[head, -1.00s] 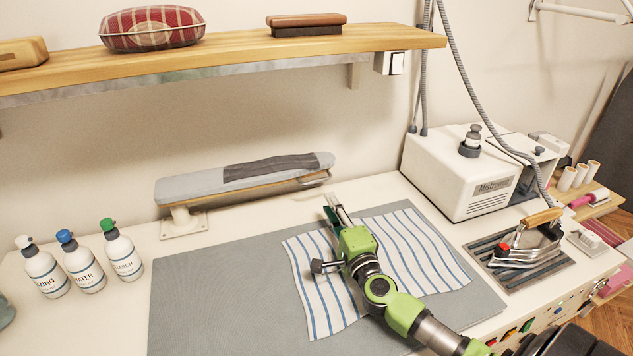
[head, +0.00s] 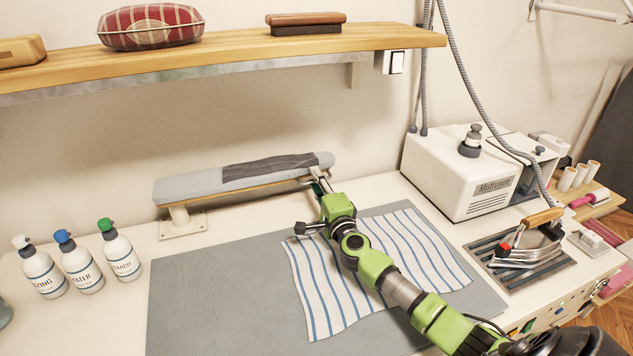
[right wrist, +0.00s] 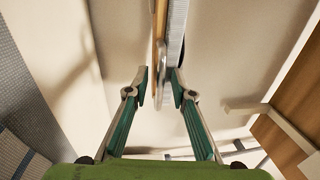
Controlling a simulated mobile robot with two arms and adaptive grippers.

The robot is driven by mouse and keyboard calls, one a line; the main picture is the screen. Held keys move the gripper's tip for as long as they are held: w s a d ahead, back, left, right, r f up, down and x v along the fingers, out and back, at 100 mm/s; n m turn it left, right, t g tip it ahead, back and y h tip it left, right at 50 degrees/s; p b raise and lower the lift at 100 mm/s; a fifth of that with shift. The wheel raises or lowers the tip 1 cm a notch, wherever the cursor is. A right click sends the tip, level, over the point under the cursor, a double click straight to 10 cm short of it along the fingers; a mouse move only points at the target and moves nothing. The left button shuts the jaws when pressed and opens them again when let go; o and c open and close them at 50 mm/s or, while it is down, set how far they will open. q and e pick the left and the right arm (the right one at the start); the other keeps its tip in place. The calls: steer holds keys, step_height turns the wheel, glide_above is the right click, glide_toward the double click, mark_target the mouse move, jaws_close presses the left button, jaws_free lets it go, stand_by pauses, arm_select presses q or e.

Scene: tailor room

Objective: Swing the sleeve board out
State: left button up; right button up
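The sleeve board (head: 200,184) has a grey padded top with a darker cloth (head: 268,167) over its right half. It lies along the wall on a white post and base plate (head: 183,228) at its left end. My right gripper (head: 319,184) is at the board's right end, by the metal handle under it, which it partly hides. In the right wrist view the fingers (right wrist: 161,88) are open, with a gap between the tips. The board's edge (right wrist: 174,35) shows just beyond the gap. I cannot tell whether the tips touch the handle. My left gripper is not in view.
A striped cloth (head: 425,255) lies on the grey mat (head: 215,300) under my right arm. A white steam unit (head: 445,180) and an iron (head: 530,245) stand at right. A wooden shelf (head: 200,57) hangs above the board.

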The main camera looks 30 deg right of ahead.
jaws_close()
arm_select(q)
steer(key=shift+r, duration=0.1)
